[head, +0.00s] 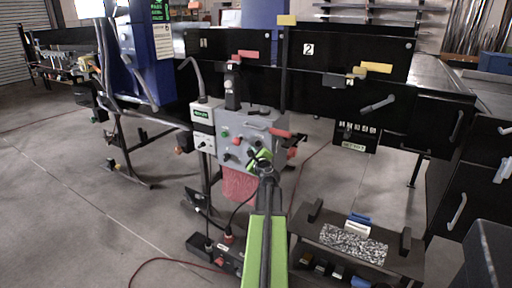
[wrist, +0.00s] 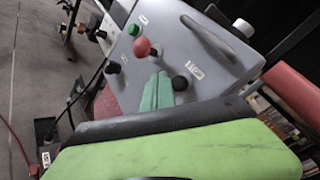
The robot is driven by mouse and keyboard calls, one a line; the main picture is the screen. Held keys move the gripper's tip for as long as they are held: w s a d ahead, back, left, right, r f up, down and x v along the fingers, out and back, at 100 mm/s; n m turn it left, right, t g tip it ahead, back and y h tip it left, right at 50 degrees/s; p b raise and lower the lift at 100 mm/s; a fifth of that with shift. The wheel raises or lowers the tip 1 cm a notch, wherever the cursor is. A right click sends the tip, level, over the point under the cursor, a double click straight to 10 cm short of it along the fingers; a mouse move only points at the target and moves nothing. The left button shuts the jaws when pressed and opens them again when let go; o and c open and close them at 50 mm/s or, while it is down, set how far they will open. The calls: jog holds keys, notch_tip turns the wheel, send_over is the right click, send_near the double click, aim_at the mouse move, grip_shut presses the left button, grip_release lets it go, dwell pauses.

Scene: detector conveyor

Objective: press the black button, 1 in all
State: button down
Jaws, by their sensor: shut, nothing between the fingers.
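The grey control box (head: 262,122) stands in the middle of the head view and fills the centre of the wrist view (wrist: 185,45). In the wrist view its face has a round black button (wrist: 180,83) beside a small label, and another black knob (wrist: 113,67) to the left. My gripper (wrist: 157,80) has its green fingers shut and empty. The fingertips are in front of the box face, just left of the round black button in the picture; I cannot tell whether they touch the box. In the head view my gripper (head: 258,158) covers the box's lower right.
A low bench (head: 312,240) stands at right; open floor lies left.

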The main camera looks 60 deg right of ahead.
jog(key=a, duration=0.3)
jog(key=shift+a, duration=0.35)
dwell(0.4)
